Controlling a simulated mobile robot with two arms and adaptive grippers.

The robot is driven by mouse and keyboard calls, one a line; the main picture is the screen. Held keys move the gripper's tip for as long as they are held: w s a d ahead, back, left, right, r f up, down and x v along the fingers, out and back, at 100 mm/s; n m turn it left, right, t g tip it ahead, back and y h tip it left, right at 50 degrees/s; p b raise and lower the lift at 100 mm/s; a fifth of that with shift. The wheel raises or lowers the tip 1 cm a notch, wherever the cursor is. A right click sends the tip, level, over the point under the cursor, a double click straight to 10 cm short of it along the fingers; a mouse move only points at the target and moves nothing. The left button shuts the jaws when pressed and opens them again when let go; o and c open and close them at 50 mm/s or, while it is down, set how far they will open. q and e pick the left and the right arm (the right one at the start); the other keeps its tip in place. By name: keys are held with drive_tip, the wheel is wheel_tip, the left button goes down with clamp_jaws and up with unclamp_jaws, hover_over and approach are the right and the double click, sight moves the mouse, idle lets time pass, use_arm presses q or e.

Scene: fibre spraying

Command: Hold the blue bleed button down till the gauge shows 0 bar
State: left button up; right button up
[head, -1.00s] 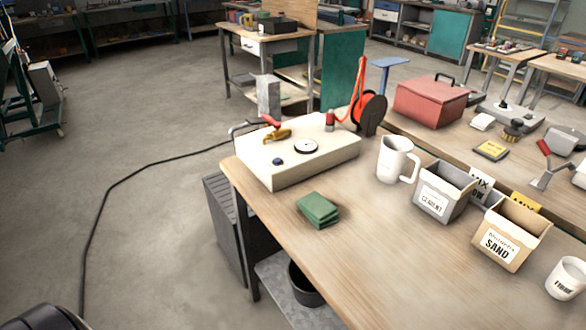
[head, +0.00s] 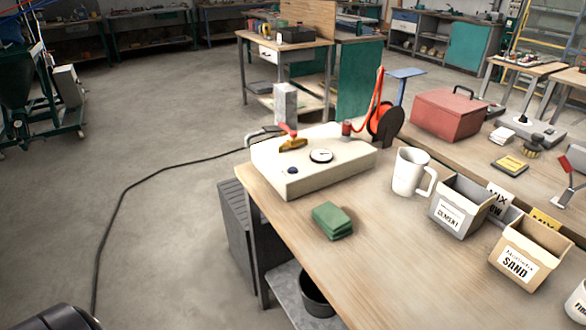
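The cream control box (head: 350,165) sits on the near left corner of the wooden workbench. A small dark blue button (head: 292,171) is on its top near the left front corner. A round gauge (head: 321,156) with a white face and dark rim lies to the right of the button; its reading is too small to tell. A brass valve with a red handle (head: 291,139) stands behind them. Neither gripper is in view. Nothing touches the button.
Green pads (head: 333,221) lie in front of the box. A white jug (head: 411,172), the cement box (head: 460,206) and the sand box (head: 529,253) stand to the right. A red case (head: 447,114) is behind. A black hose (head: 150,181) runs across the floor.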

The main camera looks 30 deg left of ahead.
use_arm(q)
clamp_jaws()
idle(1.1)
